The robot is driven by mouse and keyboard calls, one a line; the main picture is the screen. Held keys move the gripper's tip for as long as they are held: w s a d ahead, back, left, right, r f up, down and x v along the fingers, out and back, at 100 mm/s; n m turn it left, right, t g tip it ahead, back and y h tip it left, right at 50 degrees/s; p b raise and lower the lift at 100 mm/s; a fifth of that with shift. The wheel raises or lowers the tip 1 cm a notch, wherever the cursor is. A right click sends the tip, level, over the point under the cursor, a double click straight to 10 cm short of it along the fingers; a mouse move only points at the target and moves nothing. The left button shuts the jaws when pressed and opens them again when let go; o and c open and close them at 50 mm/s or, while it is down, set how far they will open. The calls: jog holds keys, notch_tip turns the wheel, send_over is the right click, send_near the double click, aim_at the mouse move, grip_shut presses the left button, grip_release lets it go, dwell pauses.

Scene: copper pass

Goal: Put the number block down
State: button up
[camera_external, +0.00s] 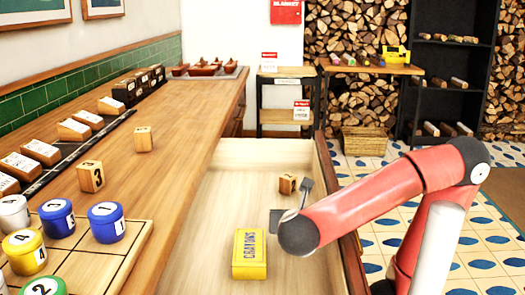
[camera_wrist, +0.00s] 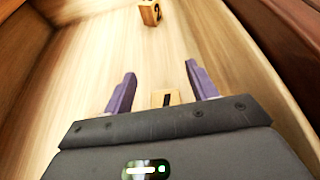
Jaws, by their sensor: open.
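A wooden number block (camera_wrist: 165,98) with a dark mark shows between the fingers of my gripper (camera_wrist: 160,70) in the wrist view, partly covered by the gripper body. The purple fingers are spread, with gaps on both sides of the block. The floor of the open drawer (camera_external: 215,195) lies below; I cannot tell whether the block touches it. A second wooden number block (camera_wrist: 152,13) stands on the drawer floor ahead; the outside view also shows a block in the drawer (camera_external: 288,184). My red arm hides most of the gripper there.
A yellow crayons box (camera_external: 250,254) lies in the drawer left of my arm. Two number blocks, one near (camera_external: 90,176) and one farther (camera_external: 144,139), stand on the wooden counter (camera_external: 190,110). Numbered pots (camera_external: 106,222) sit in a gridded tray. The drawer's wall (camera_external: 342,215) runs along the right.

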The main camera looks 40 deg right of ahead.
jog(key=shift+r+p, duration=0.7)
jog(key=shift+p, duration=0.25)
jog(key=b+v, duration=0.1)
jog(key=v, duration=1.1)
jog(key=shift+b, duration=0.4)
jog(key=p+x, duration=0.1)
jog(key=x, duration=0.9)
jog(key=shift+w+d+f+p, duration=0.15)
jog(key=shift+d+f+p, duration=0.05)
jog(key=shift+d+p, duration=0.1)
jog(key=shift+w+d+f+b, duration=0.25)
jog(key=shift+w+f+b, duration=0.1)
jog(key=shift+f, duration=0.1)
jog(key=shift+w+d+f+b, duration=0.2)
jog(key=shift+f+b, duration=0.15)
jog(key=shift+f, duration=0.15)
jog(key=shift+f+b, duration=0.15)
jog(key=shift+b, duration=0.2)
jog(key=shift+r+p, duration=0.45)
jog(key=shift+p, duration=0.1)
jog(key=shift+a, duration=0.1)
